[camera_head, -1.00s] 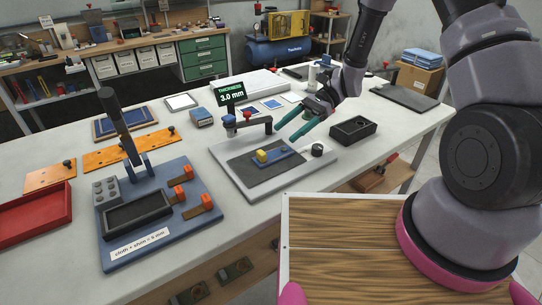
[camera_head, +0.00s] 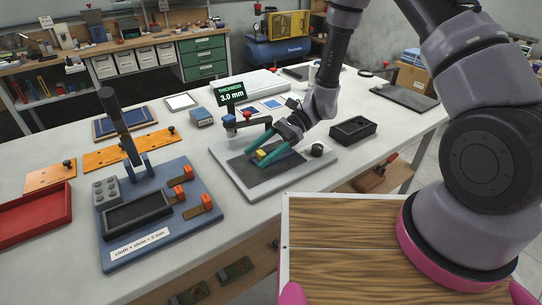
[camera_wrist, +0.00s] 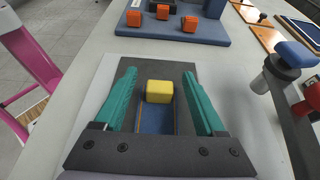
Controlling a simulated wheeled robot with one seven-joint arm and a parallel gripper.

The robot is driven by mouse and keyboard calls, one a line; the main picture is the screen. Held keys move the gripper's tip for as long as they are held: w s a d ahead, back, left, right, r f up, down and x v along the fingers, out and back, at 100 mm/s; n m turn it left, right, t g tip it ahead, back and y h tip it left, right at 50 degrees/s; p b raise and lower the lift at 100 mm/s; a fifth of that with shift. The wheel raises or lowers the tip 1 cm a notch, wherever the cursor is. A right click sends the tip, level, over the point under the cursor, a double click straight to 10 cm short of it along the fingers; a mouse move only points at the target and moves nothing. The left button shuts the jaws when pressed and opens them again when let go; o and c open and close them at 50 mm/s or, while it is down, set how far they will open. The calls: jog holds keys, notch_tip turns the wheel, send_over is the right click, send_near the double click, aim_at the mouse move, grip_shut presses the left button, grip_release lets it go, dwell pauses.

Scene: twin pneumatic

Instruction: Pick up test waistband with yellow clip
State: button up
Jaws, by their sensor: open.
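The test waistband is a blue strip (camera_wrist: 155,119) with an orange-brown edge, lying on a dark pad on the grey gauge plate. The yellow clip (camera_wrist: 159,91) is a small block on the strip; it also shows in the head view (camera_head: 261,155). My gripper (camera_wrist: 160,84) is open, with its green fingers on either side of the clip and the strip. I see gaps between the fingers and the clip in the wrist view. In the head view my gripper (camera_head: 266,163) is low over the pad, and its fingers hide much of the strip.
A thickness gauge post with a sign reading 3.0 mm (camera_head: 231,93) stands behind the pad. A black knob (camera_head: 317,150) and a black tray (camera_head: 353,130) are to the right. A blue fixture (camera_head: 165,235) with orange blocks sits to the left.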

grip_shut()
